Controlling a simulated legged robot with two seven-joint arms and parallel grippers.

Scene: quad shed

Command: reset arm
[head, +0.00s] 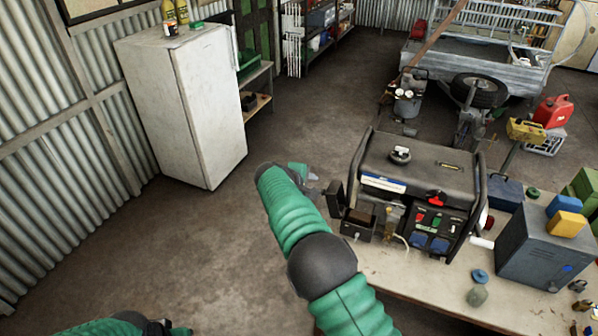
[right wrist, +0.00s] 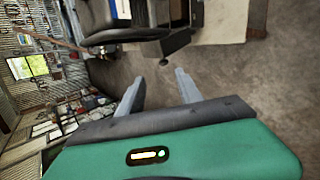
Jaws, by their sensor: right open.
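My right arm comes up from the bottom of the head view. Its gripper (head: 312,184) hangs over the floor just left of the generator (head: 420,180), partly hidden behind my own forearm. In the right wrist view, the two grey fingers of the right gripper (right wrist: 158,90) stand wide apart with nothing between them. Floor shows between the fingers. A dark box-like part of the generator (right wrist: 172,42) shows beyond the tips, apart from them. Only part of my left arm shows at the bottom left of the head view; its fingers are not seen.
The generator stands on a workbench (head: 400,279), beside a grey metal box (head: 540,245) with a yellow item (head: 565,224) on top. A white fridge (head: 190,105) stands at the left wall. A trailer (head: 470,60) is at the back. Floor between fridge and bench is clear.

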